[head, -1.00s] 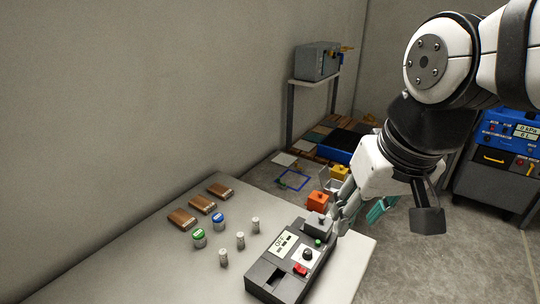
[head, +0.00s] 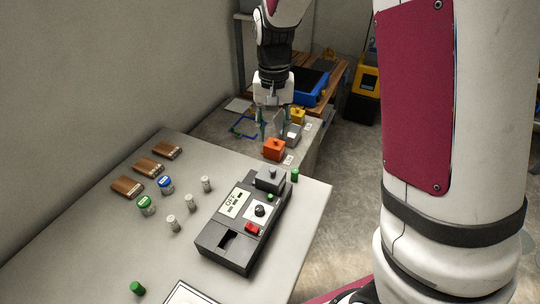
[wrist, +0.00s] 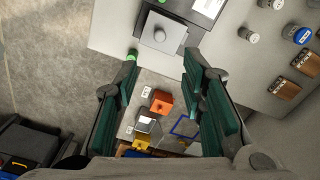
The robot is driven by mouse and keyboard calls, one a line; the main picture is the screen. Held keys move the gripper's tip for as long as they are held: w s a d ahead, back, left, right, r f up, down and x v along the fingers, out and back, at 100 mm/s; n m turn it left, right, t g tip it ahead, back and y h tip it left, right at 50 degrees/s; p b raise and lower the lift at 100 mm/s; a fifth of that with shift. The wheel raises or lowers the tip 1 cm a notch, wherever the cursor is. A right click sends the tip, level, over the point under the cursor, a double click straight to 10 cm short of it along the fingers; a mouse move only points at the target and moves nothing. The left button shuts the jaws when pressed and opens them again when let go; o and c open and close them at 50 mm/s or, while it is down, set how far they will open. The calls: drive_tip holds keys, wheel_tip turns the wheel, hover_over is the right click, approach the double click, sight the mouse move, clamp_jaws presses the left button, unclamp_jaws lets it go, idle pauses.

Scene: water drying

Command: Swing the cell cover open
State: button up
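A dark grey meter (head: 222,257) lies on the pale table, its display reading OFF. The cell cover (head: 269,179) is the grey block with a small knob at its far end. It looks shut. It shows at the top of the wrist view (wrist: 174,27), with the knob facing the camera. My gripper (head: 273,131) hangs beyond the meter's far end, apart from the cover. In the wrist view my gripper (wrist: 162,68) has its two green-padded fingers wide apart, with nothing held between them.
A green cylinder (head: 295,175) stands beside the cover. An orange box (head: 274,149), a grey box (head: 292,134) and a yellow box (head: 298,116) sit on a lower surface beyond.

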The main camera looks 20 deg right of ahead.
sight(273, 169)
wheel_tip(273, 169, down, 13)
drive_tip(key=shift+f, duration=0.2)
idle(0.3)
clamp_jaws()
